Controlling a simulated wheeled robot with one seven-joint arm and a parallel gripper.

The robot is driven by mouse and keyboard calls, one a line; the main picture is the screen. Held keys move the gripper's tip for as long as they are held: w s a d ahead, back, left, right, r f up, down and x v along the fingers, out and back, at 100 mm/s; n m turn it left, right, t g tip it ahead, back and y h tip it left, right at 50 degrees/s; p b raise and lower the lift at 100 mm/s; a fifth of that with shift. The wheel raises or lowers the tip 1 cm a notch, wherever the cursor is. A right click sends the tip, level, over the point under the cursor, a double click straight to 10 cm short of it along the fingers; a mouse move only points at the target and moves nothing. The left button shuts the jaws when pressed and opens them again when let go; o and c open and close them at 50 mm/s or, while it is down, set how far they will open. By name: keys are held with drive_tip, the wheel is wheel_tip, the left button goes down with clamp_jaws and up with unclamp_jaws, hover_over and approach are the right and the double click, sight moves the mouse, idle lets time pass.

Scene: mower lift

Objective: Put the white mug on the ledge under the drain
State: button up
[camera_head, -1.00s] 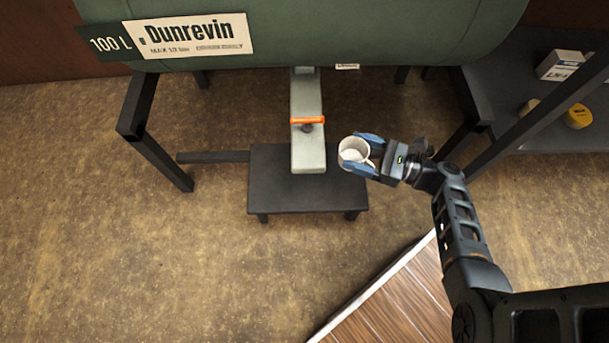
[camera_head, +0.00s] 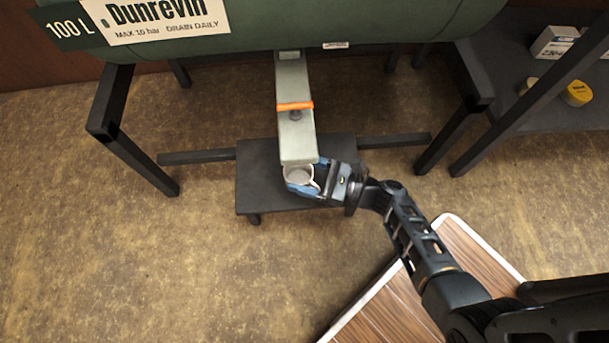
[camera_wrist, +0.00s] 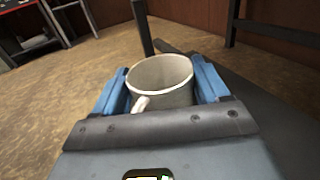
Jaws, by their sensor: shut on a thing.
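The white mug (camera_head: 299,176) is upright between the blue fingers of my gripper (camera_head: 310,180), which is shut on it. It also shows in the wrist view (camera_wrist: 162,80), with its handle toward the palm. The drain is a grey-green square duct (camera_head: 296,135) with an orange lever (camera_head: 294,105), coming down from the green tank (camera_head: 300,22). The mug is at the duct's lower end, which hides part of its rim. The dark ledge (camera_head: 258,190) is below the mug. I cannot tell whether the mug touches it.
Dark frame legs (camera_head: 140,150) stand left of the ledge, and more (camera_head: 450,140) stand to the right. A dark shelf (camera_head: 510,75) at the upper right holds a white box (camera_head: 553,43) and a yellow tin (camera_head: 577,93). A wood-topped surface (camera_head: 440,285) is at the lower right.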

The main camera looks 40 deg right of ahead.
wheel_tip(320, 180, down, 2)
drive_tip(key=shift+f+b, duration=0.2)
drive_tip(key=shift+b, duration=0.25)
drive_tip(key=shift+r, duration=0.1)
drive_tip(key=o, duration=1.1)
drive_tip(key=shift+s+d, duration=0.1)
drive_tip(key=p+v, duration=0.3)
drive_tip(key=v, duration=0.8)
drive_tip(key=shift+s+d, duration=0.25)
drive_tip(key=shift+s, duration=0.05)
